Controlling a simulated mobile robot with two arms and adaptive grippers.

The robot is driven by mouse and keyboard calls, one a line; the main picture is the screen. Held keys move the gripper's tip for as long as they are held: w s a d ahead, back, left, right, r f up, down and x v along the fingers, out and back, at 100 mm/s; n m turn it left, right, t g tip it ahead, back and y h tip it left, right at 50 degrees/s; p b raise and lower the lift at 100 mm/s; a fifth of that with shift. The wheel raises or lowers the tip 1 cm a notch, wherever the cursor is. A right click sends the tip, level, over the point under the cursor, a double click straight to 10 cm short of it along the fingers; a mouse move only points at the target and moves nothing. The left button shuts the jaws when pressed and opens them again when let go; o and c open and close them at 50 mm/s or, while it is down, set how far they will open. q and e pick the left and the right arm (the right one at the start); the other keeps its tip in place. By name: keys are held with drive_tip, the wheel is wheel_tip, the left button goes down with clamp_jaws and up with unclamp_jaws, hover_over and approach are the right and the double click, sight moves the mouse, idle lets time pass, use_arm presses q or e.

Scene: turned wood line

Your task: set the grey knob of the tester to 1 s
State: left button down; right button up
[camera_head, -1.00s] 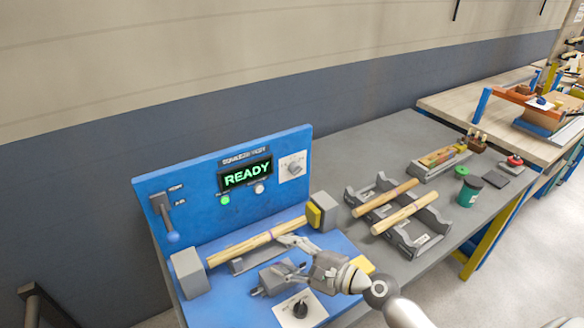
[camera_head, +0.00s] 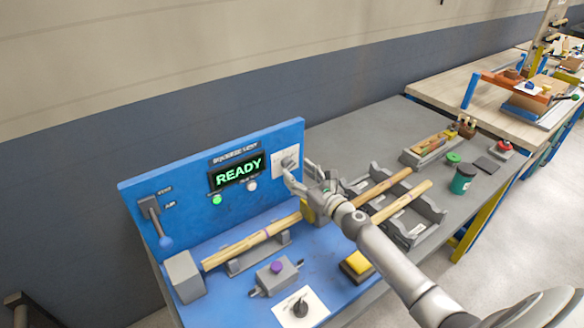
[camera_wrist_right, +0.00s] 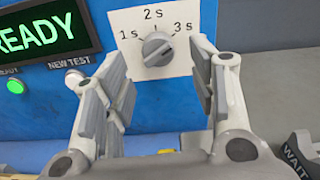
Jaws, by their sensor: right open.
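The tester (camera_head: 150,200) is a blue console with a lit display (camera_head: 238,172) reading READY. Its grey knob (camera_wrist_right: 157,48) sits on a white plate (camera_wrist_right: 125,22) marked 1 s, 2 s and 3 s. In the right wrist view the knob's ridge runs diagonally, its upper-right end on the 3 s side. In the head view the knob (camera_head: 287,161) is just beyond my right fingertips. My right gripper (camera_head: 300,177) is open and empty. In the wrist view its fingers (camera_wrist_right: 160,80) stand either side of and below the knob, apparently not touching it. My left gripper is out of view.
A green light (camera_head: 216,200) and white button (camera_head: 251,186) are left of the knob. A wooden rod (camera_head: 250,243) lies across the tester below. A grey rack (camera_head: 435,212) with two rods is to the right. A lever (camera_head: 155,215) hangs at far left.

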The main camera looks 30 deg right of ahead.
sight(289, 165)
drive_tip(key=shift+w+a, duration=0.2)
drive_tip(key=shift+w, duration=0.75)
drive_tip(key=shift+w+a, duration=0.15)
drive_tip(key=shift+w, duration=0.8)
drive_tip(key=c, duration=1)
